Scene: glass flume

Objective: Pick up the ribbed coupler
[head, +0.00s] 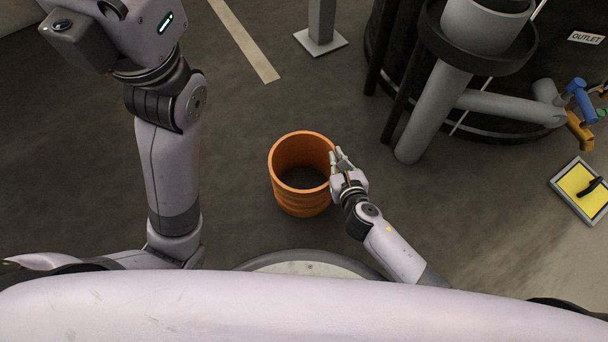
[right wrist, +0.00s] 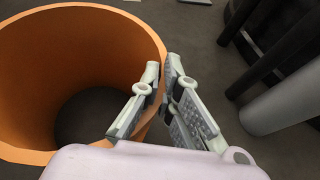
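The ribbed coupler (head: 301,203) is a wide, open-topped orange cylinder with ribs around its lower outside. It stands upright in the middle of the head view, seemingly on the floor. My right gripper (head: 339,158) is at its right rim. In the right wrist view, the coupler (right wrist: 35,75) fills the left side, and the fingers of my right gripper (right wrist: 162,75) are close together with the coupler's wall between them, one finger inside and one outside. They look shut on the wall; the lower contact is partly hidden. My left gripper is not in view.
A large dark tank (head: 480,118) with grey pipes (head: 432,112) stands at the right, near the coupler. A grey post on a square base (head: 320,41) is at the back. A yellow panel (head: 580,190) lies far right. The floor left of the coupler is clear.

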